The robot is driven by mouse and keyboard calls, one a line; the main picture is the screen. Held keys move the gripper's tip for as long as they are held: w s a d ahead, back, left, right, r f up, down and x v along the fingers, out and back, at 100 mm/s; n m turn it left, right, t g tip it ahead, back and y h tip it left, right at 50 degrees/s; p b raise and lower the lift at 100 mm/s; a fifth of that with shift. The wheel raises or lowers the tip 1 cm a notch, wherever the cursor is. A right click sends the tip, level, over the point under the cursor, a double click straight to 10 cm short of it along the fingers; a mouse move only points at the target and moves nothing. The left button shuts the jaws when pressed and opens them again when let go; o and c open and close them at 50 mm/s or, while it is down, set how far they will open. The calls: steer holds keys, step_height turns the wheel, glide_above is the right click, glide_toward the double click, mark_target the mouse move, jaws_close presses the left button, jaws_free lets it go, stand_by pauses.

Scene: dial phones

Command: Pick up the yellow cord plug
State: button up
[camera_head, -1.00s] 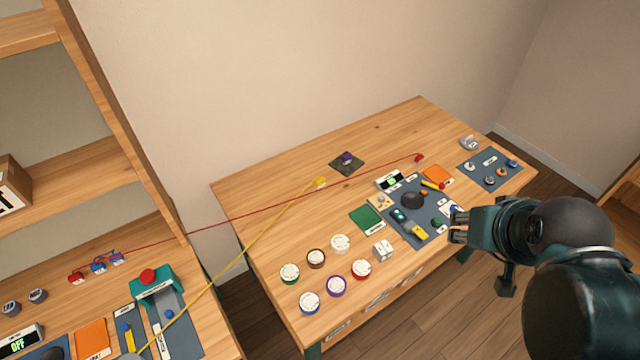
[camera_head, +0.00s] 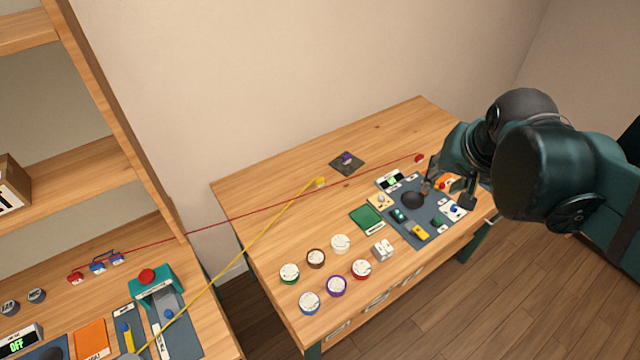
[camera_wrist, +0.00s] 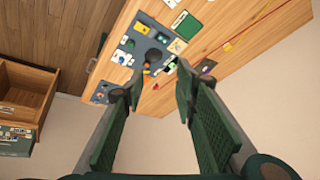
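The yellow cord plug (camera_head: 320,182) lies on the far half of the wooden table (camera_head: 270,207) in the head view, left of the dark square pad. Its yellow cord (camera_head: 250,243) runs down-left to the other table. My gripper (camera_head: 447,190) is over the right part of the table near the blue-grey panel, well to the right of the plug. In the wrist view my gripper (camera_wrist: 160,90) has its two fingers apart with nothing held between them.
A red plug (camera_head: 419,158) lies close left of my gripper, and its red cord (camera_head: 230,218) passes near the yellow plug. A purple item (camera_head: 347,158) sits on the dark pad (camera_head: 343,168). The back left tabletop is clear.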

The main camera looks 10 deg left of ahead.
steer(key=w+a+f+m+g, duration=0.2)
steer(key=w+a, duration=0.6)
steer(key=w, duration=0.3)
steer(key=m+g+b, duration=0.1)
steer(key=m+g, duration=0.3)
steer(key=m, duration=0.1)
glide_above(317, 181)
steer(key=shift+h, duration=0.3)
step_height(317, 181, down, 26)
steer(key=shift+d+r, duration=0.1)
steer(key=shift+d, duration=0.05)
steer(key=shift+a+f, duration=0.2)
steer(key=shift+f, duration=0.15)
steer(key=shift+f, duration=1.3)
